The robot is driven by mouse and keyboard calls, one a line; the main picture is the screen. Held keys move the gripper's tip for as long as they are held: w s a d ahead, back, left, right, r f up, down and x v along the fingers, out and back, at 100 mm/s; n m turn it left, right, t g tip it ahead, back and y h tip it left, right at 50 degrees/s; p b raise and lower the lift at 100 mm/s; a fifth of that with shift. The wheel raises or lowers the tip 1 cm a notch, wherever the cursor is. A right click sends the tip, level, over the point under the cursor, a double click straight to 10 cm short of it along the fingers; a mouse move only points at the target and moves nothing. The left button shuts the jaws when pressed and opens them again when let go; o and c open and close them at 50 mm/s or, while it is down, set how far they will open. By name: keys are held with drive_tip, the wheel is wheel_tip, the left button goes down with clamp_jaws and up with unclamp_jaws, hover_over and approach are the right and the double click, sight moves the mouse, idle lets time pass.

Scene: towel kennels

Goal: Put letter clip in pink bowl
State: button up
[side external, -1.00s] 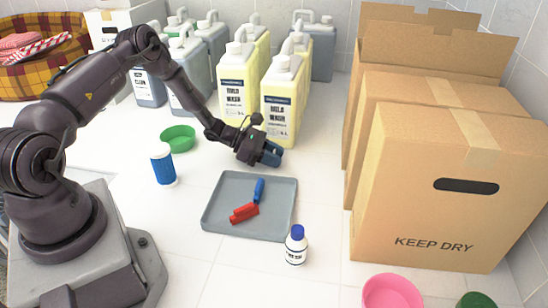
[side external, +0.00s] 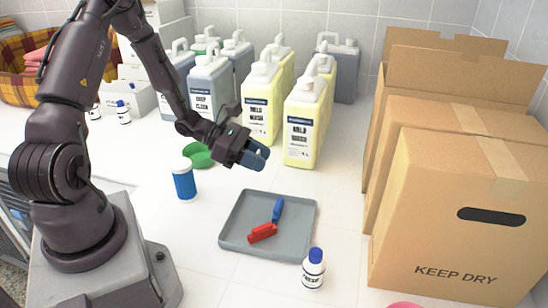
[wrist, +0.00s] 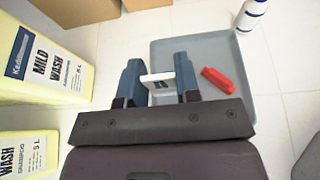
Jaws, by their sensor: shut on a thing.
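My gripper (side external: 256,156) hangs in front of the yellow jugs, up and left of the tray. In the wrist view my gripper (wrist: 158,72) is shut on a small white piece (wrist: 157,78) with a dark mark, seemingly the letter clip. That piece cannot be made out in the side view. The pink bowl (side external: 405,305) shows only as a sliver of rim at the bottom edge of the side view; its inside is out of frame.
A grey tray (side external: 236,226) holds a red clip (side external: 262,233) and a blue piece (side external: 278,209). A white bottle (side external: 313,270), blue-and-white cylinder (side external: 184,182) and green bowl (side external: 199,155) stand nearby. Yellow jugs (side external: 301,125) are behind; cardboard boxes (side external: 450,215) are at right.

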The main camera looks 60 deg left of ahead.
drive_tip(key=shift+s+d+r, duration=0.2)
drive_tip(key=shift+s+r, duration=0.1)
drive_tip(key=shift+s, duration=0.4)
wheel_tip(320, 180, up, 26)
drive_tip(key=g+y, duration=0.1)
drive_tip(key=g, duration=0.1)
drive_tip(key=w+d+f+m+g+y, duration=0.1)
drive_tip(key=w+d+m+g+y, duration=0.1)
drive_tip(key=d+m+g, duration=0.35)
drive_tip(key=w+d+f+m+g+y, duration=0.1)
drive_tip(key=w+d+m+g+y, duration=0.15)
drive_tip(key=d+m, duration=0.55)
drive_tip(key=w+d+f+m+g+y, duration=0.1)
drive_tip(key=w+d+m+g+y, duration=0.15)
drive_tip(key=d+m, duration=0.45)
drive_tip(key=d+r+m+t, duration=0.3)
drive_tip(key=d+m+t, duration=0.1)
drive_tip(key=d+m, duration=1.45)
drive_tip(key=shift+d+f+n+t+h, duration=0.35)
drive_tip(key=shift+f+n, duration=0.1)
drive_tip(key=shift+f, duration=6)
drive_tip(key=shift+d+f+n+t+h, duration=0.3)
drive_tip(key=shift+f+n, duration=0.2)
drive_tip(key=shift+f, duration=5.95)
drive_tip(key=shift+d+f+n+t+h, duration=0.25)
drive_tip(key=shift+f+n+t+h, duration=0.15)
drive_tip(key=shift+f, duration=6.05)
